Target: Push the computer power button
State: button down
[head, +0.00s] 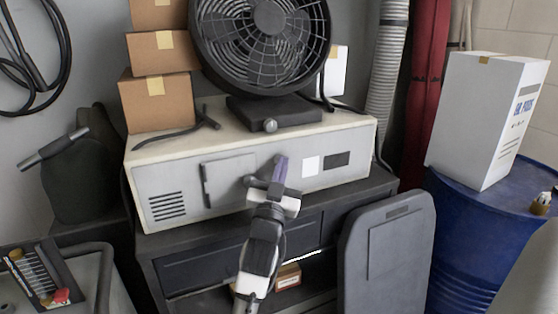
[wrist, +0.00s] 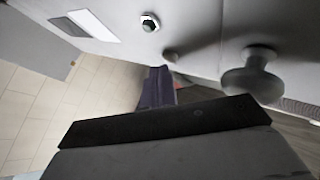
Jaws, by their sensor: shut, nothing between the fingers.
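The computer is a wide pale grey box (head: 230,197) with a cream top, lying on a dark cabinet. Its front has vents, a hatch, a white square and a dark label. My gripper (head: 281,168) is shut and empty in front of the middle of this front. In the wrist view its purple fingers (wrist: 157,88) show near the grey face. Also there are a small round button with a dark rim and bright centre (wrist: 149,22), a small grey knob (wrist: 172,56) and a larger round knob (wrist: 250,78). I cannot tell which is the power button, or whether the fingers touch anything.
A black fan (head: 268,30) and stacked cardboard boxes (head: 158,100) stand on the computer. A grey panel (head: 388,255) leans at the cabinet's right. A blue barrel (head: 455,235) carries a white box (head: 480,110). The space before the computer's right front looks clear.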

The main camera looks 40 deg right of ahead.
jog(key=shift+w+a+f+b, duration=0.2)
jog(key=shift+w+a+b, duration=0.15)
jog(key=shift+w, duration=0.1)
jog(key=s+a, duration=0.1)
jog(key=s, duration=0.5)
jog(key=shift+a+f+b, duration=0.15)
jog(key=shift+f+b, duration=0.1)
jog(key=shift+b, duration=0.15)
jog(key=shift+s, duration=0.1)
dwell(1.9)
jog(key=s+n+p, duration=0.1)
jog(key=n, duration=0.4)
jog(key=s+n+p, duration=0.2)
jog(key=n, duration=0.4)
jog(key=s+a+n+p, duration=0.1)
jog(key=n, duration=0.4)
jog(key=shift+s+r+n+g+p, duration=0.15)
jog(key=shift+r+n+g+p, duration=0.15)
jog(key=shift+r+g+p, duration=0.1)
